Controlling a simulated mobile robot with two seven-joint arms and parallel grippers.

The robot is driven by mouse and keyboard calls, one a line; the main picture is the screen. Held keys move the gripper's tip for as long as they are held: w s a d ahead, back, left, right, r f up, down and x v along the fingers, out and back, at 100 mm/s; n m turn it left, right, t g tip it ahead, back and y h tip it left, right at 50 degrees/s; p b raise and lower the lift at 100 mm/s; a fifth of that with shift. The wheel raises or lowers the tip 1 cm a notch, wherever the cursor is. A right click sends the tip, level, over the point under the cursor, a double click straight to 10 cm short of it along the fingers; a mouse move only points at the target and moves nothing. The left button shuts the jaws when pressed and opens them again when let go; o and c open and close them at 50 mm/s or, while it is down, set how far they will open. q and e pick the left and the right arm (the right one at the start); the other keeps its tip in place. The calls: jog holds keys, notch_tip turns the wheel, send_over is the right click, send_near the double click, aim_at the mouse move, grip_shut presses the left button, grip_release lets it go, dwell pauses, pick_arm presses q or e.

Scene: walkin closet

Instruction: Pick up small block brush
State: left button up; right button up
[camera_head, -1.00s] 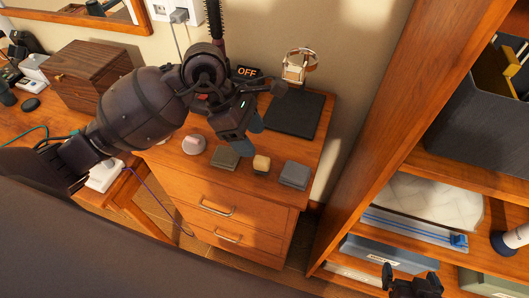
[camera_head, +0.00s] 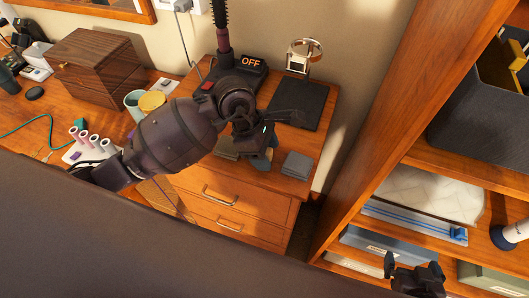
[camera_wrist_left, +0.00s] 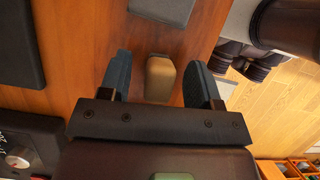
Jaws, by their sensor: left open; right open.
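The small block brush, a tan block (camera_wrist_left: 160,80), lies on the wooden cabinet top (camera_wrist_left: 75,50). In the left wrist view it sits between the two blue-grey fingers of my left gripper (camera_wrist_left: 158,66), with a gap on each side. That gripper is open and empty. In the head view my left gripper (camera_head: 266,156) is low over the cabinet's front part and hides most or all of the brush. My right gripper (camera_head: 414,272) is open and empty at the bottom right, in front of the shelves.
A grey block (camera_head: 297,165) lies just right of the brush, and another grey-green one (camera_head: 226,148) lies left, partly hidden. A black pad (camera_head: 299,106) and a device reading OFF (camera_head: 251,63) are behind. A tall wooden shelf side (camera_head: 400,100) stands to the right.

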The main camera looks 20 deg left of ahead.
pick_arm(q)
jog(key=shift+d+f, duration=0.2)
jog(key=shift+f, duration=0.25)
jog(key=c, duration=1)
notch_tip(320, 180, up, 20)
jog(key=shift+o, duration=1)
jog(key=shift+c, duration=0.6)
